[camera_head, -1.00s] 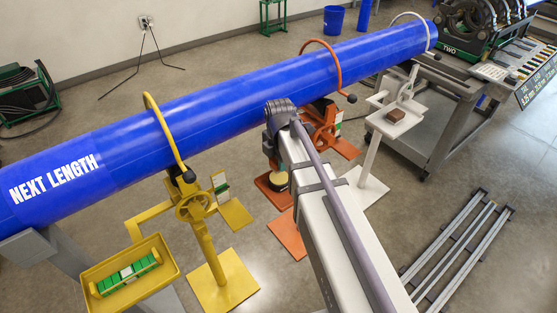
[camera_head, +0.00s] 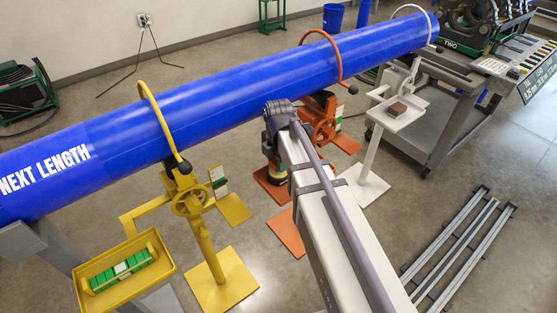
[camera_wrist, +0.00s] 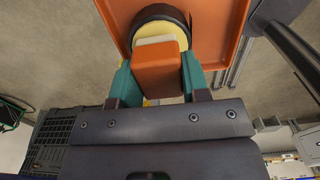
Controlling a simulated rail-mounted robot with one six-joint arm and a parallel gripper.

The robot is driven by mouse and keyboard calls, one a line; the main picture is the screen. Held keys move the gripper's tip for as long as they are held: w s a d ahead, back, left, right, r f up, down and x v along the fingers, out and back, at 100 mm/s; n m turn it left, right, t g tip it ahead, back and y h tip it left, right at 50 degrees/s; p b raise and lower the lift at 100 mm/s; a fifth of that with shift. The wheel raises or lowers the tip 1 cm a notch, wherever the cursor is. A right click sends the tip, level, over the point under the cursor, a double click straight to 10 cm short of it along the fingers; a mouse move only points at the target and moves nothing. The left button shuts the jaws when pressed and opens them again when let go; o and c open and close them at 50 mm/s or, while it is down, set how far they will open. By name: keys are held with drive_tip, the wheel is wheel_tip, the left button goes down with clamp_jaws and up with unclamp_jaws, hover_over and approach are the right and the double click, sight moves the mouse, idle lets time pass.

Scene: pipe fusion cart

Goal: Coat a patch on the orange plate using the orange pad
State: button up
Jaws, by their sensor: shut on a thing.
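My gripper (camera_wrist: 158,84) is shut on the orange pad (camera_wrist: 157,68), an orange block with a cream face at its far end. In the wrist view the pad's cream end lies over a round dark-rimmed pot (camera_wrist: 182,17) with yellow contents, in an orange tray (camera_wrist: 228,42); I cannot tell whether they touch. In the head view the pot (camera_head: 275,179) is low on the orange stand (camera_head: 318,118), partly hidden by my arm. An orange plate (camera_head: 347,143) sticks out at the stand's right; it appears to be the task's plate.
A long blue pipe (camera_head: 220,95) runs across above the stands. A white stand (camera_head: 362,185) bearing a brown block (camera_head: 397,109) is at right. Rails (camera_head: 458,245) lie on the floor.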

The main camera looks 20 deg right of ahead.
drive_tip(key=shift+s+f+b, duration=0.1)
drive_tip(key=shift+f+b, duration=0.4)
drive_tip(key=shift+f, duration=0.05)
idle(1.2)
drive_tip(key=shift+r, duration=0.1)
wheel_tip(320, 180, up, 7)
drive_tip(key=p, duration=0.7)
